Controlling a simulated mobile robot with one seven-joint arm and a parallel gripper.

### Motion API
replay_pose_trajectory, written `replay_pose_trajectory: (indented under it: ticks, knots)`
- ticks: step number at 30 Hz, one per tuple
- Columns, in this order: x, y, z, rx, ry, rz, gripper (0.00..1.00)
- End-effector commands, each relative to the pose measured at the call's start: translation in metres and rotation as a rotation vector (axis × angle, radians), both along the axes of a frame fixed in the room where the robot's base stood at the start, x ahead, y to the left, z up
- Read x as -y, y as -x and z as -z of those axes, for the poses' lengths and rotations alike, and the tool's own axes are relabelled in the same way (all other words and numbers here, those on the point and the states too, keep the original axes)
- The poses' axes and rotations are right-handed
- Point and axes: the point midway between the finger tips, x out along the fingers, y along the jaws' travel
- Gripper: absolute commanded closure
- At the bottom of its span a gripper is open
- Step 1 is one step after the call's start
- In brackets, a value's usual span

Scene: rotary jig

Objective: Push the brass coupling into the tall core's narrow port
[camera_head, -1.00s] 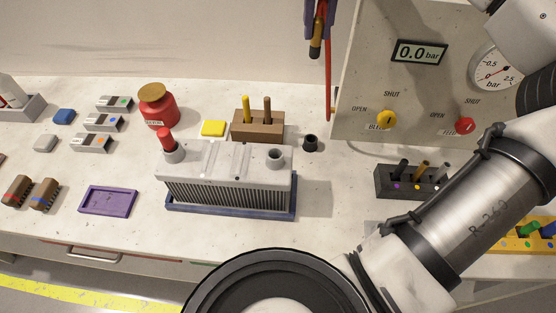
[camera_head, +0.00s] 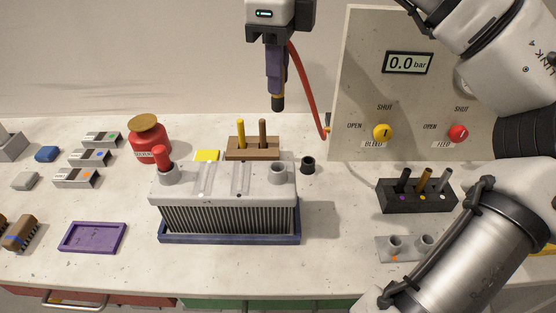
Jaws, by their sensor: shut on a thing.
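My gripper (camera_head: 276,90), with dark purple fingers, points down and is shut on the coupling (camera_head: 278,103). Only the coupling's dark and brassy lower end shows below the fingers. A red hose (camera_head: 309,95) runs from it to the panel. The grey finned core (camera_head: 228,216) stands below in a blue tray (camera_head: 229,239).
A brown block with two pegs (camera_head: 253,148) stands behind the core. A black cup (camera_head: 308,165) stands to its right, a red jar (camera_head: 149,142) behind left. The panel (camera_head: 352,85), a dark peg rack (camera_head: 417,196) and a two-socket grey block (camera_head: 409,248) are right.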

Motion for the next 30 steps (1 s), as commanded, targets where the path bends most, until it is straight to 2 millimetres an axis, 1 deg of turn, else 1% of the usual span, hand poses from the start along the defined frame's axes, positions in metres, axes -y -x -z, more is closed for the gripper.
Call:
replay_pose_trajectory:
  ticks: [1, 6, 9, 12, 20, 26, 30]
  knots:
    - [0.0, 0.0, 0.013, -0.003, -0.004, -0.004, 1.0]
    - [0.0, 0.001, 0.057, -0.002, -0.001, 0.0, 1.0]
    - [0.0, 0.001, 0.079, -0.001, 0.0, 0.002, 1.0]
    - [0.0, 0.001, 0.094, -0.001, -0.001, 0.002, 1.0]
    - [0.0, 0.0, 0.114, 0.0, -0.001, 0.003, 1.0]
    - [0.0, 0.001, 0.143, -0.001, 0.0, 0.002, 1.0]
    - [0.0, 0.0, 0.147, 0.002, -0.001, 0.004, 1.0]
